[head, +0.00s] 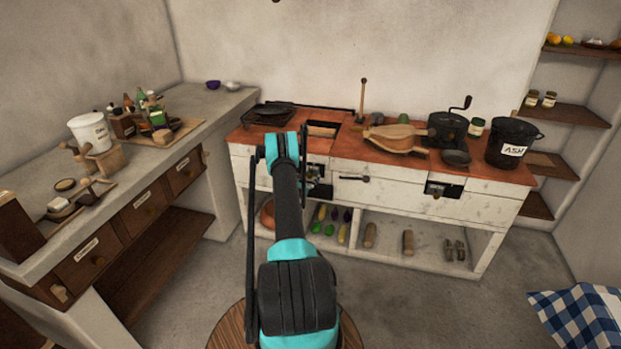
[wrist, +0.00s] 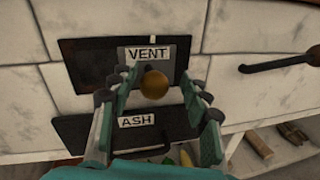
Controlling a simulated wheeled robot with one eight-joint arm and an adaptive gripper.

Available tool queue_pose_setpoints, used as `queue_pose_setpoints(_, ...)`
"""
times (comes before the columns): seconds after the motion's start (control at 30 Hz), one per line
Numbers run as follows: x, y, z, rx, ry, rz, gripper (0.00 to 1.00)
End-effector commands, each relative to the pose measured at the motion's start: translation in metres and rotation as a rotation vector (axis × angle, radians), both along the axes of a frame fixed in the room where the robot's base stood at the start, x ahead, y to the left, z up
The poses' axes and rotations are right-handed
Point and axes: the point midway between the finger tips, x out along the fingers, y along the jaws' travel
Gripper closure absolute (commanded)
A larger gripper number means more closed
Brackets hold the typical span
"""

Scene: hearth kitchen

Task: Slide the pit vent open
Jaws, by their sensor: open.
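The pit vent (wrist: 85,61) is a dark plate labelled VENT in the white tiled stove front, in the wrist view. Its round brass-coloured knob (wrist: 154,85) sits just under the label. My gripper (wrist: 157,82) is open, with one teal finger on each side of the knob in the picture. I cannot tell whether either finger touches it. The fingers hide parts of the plate. In the head view the vent area is partly hidden behind my arm.
Below the vent is a dark ASH door (wrist: 80,132) with a dark handle. A dark bar handle (wrist: 283,63) juts out at right. An open shelf with vegetables and logs (head: 368,235) lies underneath. A blue checked cloth (head: 580,318) is at far right.

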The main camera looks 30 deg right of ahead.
Motion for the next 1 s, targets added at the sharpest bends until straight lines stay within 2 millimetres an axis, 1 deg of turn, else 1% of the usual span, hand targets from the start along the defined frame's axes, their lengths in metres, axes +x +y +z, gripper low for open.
queue_pose_setpoints(0.17,0.001,0.000,0.002,0.000,0.000,0.001,0.53)
queue_pose_setpoints(0.27,0.001,0.000,0.009,0.000,0.000,0.001,0.53)
queue_pose_setpoints(0.37,0.000,0.000,0.023,0.000,0.000,0.001,0.53)
queue_pose_setpoints(0.6,0.000,0.000,0.064,0.000,0.000,0.000,0.53)
queue_pose_setpoints(0.7,-0.001,0.000,0.078,0.000,0.000,0.000,0.53)
queue_pose_setpoints(0.83,-0.001,0.000,0.092,0.000,0.000,0.000,0.53)
queue_pose_setpoints(1.0,-0.001,0.000,0.099,0.000,0.000,0.000,0.53)
